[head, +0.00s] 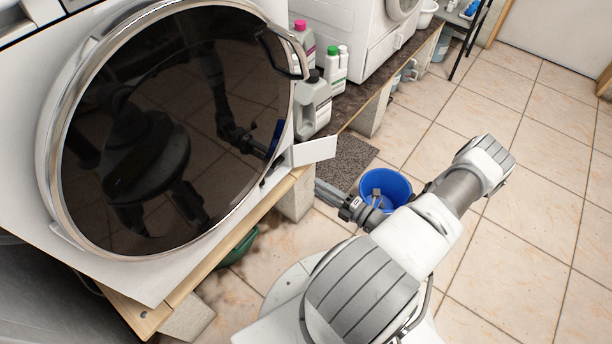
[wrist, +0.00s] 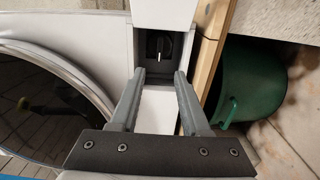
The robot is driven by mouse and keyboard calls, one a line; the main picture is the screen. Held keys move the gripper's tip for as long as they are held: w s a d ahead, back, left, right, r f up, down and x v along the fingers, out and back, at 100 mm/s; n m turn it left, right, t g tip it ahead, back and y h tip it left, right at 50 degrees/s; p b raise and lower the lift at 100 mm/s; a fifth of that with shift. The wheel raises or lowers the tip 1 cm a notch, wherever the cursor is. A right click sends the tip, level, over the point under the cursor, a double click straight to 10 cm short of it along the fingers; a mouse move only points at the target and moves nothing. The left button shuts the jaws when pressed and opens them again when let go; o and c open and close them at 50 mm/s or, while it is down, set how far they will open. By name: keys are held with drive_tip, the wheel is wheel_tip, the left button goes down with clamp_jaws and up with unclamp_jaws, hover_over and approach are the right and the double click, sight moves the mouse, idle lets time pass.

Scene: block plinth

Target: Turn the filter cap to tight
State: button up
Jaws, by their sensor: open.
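The filter cap (wrist: 159,46) is a small dark round knob with a pale, nearly upright mark. It sits inside a dark square recess low in the white washer front in the wrist view. My gripper (wrist: 160,74) is open, its two grey fingers apart on either side of the recess's near edge. Nothing is between the fingertips, and the cap lies beyond them, apparently untouched. In the head view my gripper (head: 322,189) is beside the open white flap (head: 315,150) at the washer's lower corner. The cap is hidden there.
The washer's large round dark door (head: 170,130) is close beside the recess. A wooden plinth edge (head: 225,255) runs below. A green tub (wrist: 250,88) is right of the recess in the wrist view. A blue bucket (head: 398,186) stands near my arm; open tiled floor lies right.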

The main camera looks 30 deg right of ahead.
drive_tip(key=shift+v, duration=1.45)
